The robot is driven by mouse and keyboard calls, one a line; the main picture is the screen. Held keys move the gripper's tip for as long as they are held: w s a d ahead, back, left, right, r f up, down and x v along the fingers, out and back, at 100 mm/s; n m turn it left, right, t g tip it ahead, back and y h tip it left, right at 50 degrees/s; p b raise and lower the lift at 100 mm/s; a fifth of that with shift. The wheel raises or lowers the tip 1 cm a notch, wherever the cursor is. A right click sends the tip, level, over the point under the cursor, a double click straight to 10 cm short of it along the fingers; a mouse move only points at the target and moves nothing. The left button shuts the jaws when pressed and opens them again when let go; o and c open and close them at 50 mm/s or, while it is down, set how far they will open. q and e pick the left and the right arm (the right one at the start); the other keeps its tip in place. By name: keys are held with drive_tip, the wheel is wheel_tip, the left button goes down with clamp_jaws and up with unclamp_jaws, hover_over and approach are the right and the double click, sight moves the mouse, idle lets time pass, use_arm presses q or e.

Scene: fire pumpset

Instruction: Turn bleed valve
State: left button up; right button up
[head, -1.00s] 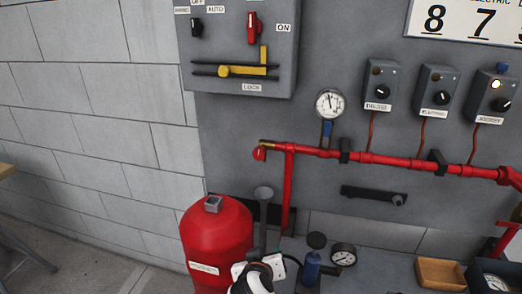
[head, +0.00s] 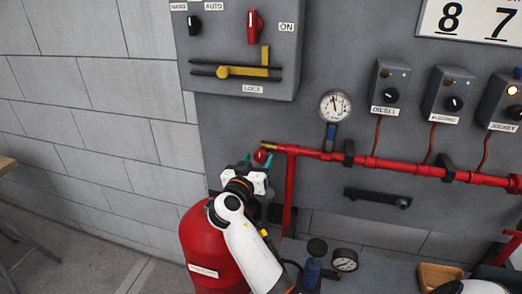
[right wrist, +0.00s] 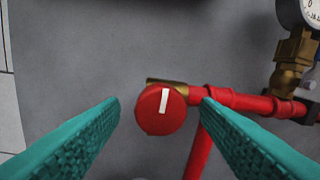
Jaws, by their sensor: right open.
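The bleed valve has a round red knob (head: 261,156) with a white mark, at the left end of the red pipe (head: 380,162). In the right wrist view the knob (right wrist: 161,110) faces me, its white mark close to upright, with a brass end behind it. My right gripper (head: 257,161) is at the knob in the head view. Its two teal fingers (right wrist: 160,112) are open, one on each side of the knob in the right wrist view, with gaps on both sides. My left gripper is not in view.
A pressure gauge (head: 335,106) stands above the pipe on the right. A grey control box (head: 240,50) with switches and a yellow lever hangs above. Diesel, electric and jockey switch boxes are on the panel.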

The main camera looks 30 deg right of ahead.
sight(259, 158)
drive_tip(key=shift+p+x, duration=0.35)
drive_tip(key=shift+x, duration=1.3)
drive_tip(key=c, duration=1)
